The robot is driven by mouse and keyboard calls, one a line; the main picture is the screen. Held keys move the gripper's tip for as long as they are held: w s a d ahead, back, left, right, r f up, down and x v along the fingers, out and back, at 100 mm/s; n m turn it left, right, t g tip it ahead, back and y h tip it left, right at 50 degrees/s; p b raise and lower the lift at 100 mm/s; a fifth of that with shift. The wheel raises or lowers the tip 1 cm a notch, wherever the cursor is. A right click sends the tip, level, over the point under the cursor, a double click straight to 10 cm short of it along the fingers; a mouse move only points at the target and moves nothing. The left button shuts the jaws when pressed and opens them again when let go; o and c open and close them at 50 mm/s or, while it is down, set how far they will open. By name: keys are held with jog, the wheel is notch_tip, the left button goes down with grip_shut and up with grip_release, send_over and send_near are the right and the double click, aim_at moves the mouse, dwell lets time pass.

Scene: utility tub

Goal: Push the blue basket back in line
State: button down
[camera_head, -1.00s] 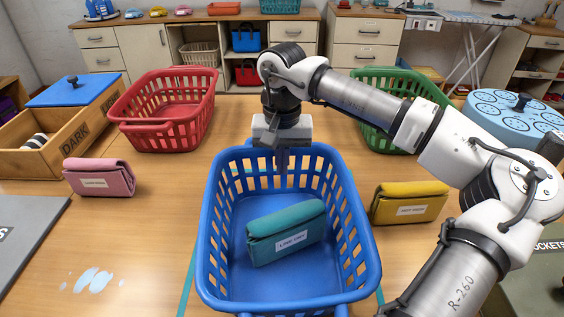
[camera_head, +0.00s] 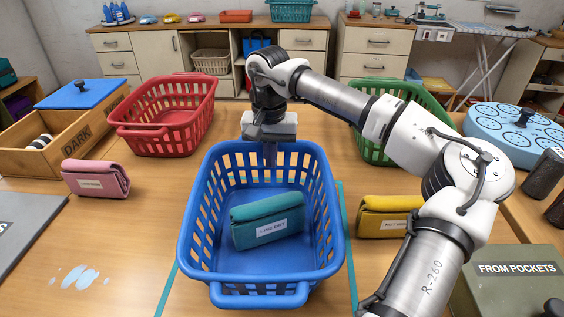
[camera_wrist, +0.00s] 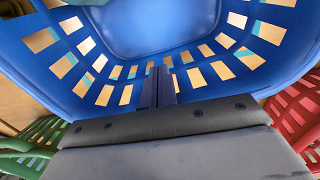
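The blue basket (camera_head: 262,288) stands upright on the table between teal tape lines (camera_head: 347,232), which are partly hidden under it. A folded teal cloth with a label (camera_head: 267,221) lies inside. My gripper (camera_head: 270,155) points down at the basket's far wall, its fingers close together with nothing between them. The wrist view shows the fingers (camera_wrist: 160,84) in front of the slotted blue wall (camera_wrist: 125,72); I cannot tell whether they touch it.
A red basket (camera_head: 165,137) stands back left and a green basket (camera_head: 374,150) back right, behind my arm. A pink cloth (camera_head: 96,180) lies left and a yellow cloth (camera_head: 385,217) right. A wooden box (camera_head: 68,150) stands far left.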

jog(key=w+p, duration=1.1)
jog(key=w, duration=0.8)
jog(key=shift+s+a+p, duration=0.1)
jog(key=shift+s+p, duration=0.1)
jog(key=shift+p, duration=0.15)
